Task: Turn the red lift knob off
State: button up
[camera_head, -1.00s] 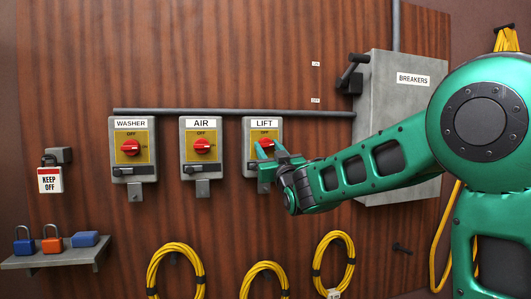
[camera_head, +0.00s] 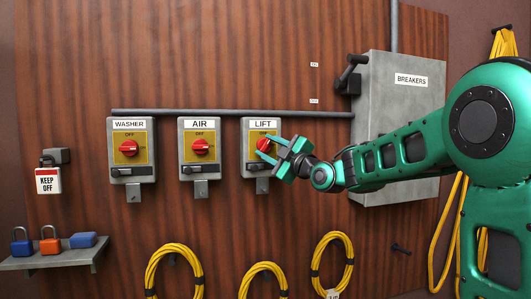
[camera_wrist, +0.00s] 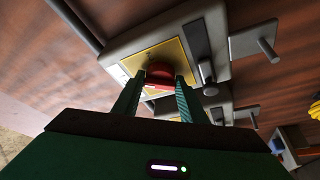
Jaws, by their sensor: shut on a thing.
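The red lift knob (camera_head: 264,144) sits on the yellow plate of the grey switch box labelled LIFT (camera_head: 262,180). My gripper (camera_head: 266,146) reaches it from the right, with its fingers at the knob. In the wrist view the red knob (camera_wrist: 160,72) lies between my two fingertips (camera_wrist: 158,80), and the fingers are shut on it. The fingers cover part of the knob in the head view. The OFF mark shows above the knob; the knob's exact pointing direction is hard to tell.
The AIR box (camera_head: 200,172) and WASHER box (camera_head: 131,174) stand to the left with similar red knobs. A grey breaker box (camera_head: 400,120) is behind my arm. A shelf (camera_head: 50,262) holds padlocks at the lower left. Yellow cables (camera_head: 333,262) hang below.

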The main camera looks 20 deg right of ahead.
jog(key=n+g, duration=0.1)
jog(key=n, duration=0.3)
jog(key=shift+n+g, duration=0.8)
jog(key=shift+n, duration=0.7)
jog(key=shift+a, duration=0.1)
jog(key=shift+f, duration=0.1)
jog(key=o, duration=1)
jog(key=shift+s+d+r, duration=0.2)
jog(key=shift+s+d, duration=0.1)
jog(key=shift+s, duration=0.05)
jog(key=v, duration=0.9)
jog(key=shift+s+f, duration=0.15)
jog(key=shift+s, duration=0.2)
